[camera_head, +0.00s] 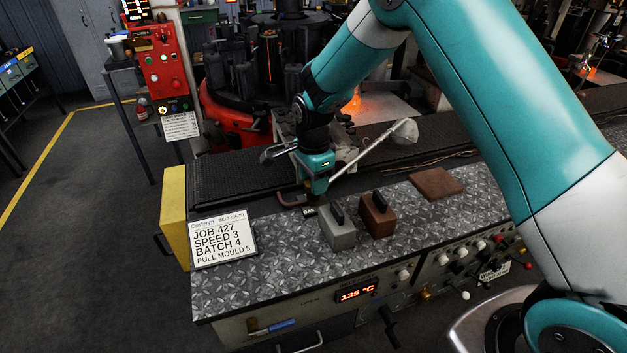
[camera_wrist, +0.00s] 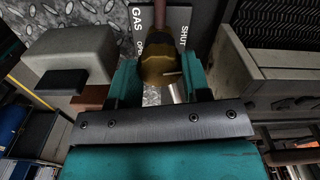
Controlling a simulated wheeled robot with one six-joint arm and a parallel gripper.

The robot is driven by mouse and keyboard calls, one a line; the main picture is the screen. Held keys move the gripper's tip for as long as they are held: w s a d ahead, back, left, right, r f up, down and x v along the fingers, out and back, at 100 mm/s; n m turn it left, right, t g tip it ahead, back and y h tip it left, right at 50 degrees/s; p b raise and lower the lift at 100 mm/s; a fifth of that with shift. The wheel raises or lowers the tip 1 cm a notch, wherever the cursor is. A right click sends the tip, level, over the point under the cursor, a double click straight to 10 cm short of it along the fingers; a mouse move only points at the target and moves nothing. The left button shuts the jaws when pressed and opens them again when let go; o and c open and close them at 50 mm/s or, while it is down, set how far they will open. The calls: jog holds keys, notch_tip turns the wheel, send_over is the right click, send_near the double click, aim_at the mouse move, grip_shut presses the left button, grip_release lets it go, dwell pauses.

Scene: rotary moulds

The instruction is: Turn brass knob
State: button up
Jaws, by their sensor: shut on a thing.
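The brass knob (camera_wrist: 160,68) shows in the wrist view, round and dull gold, between the two teal fingers of my gripper (camera_wrist: 160,85). My gripper is shut on it. A thin pale mark runs across the knob's face. The dark plate (camera_wrist: 178,22) behind it reads GAS and SHUT, with another word partly hidden by a finger. In the head view my gripper (camera_head: 313,197) points down at the back edge of the metal-topped bench, beside a small dark label (camera_head: 309,211). The knob itself is hidden there.
A grey block (camera_head: 338,231) and a brown block (camera_head: 378,215), both with dark handles, stand close right of my gripper. A ladle (camera_head: 400,133) with a long handle slants just behind it. A job card (camera_head: 222,237) stands left on the bench (camera_head: 285,265). A dark belt (camera_head: 235,175) runs behind.

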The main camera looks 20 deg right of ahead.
jog(key=shift+m, duration=1.1)
jog(key=o, duration=0.9)
notch_tip(320, 180, up, 18)
jog(key=b, duration=0.3)
jog(key=shift+f, duration=0.25)
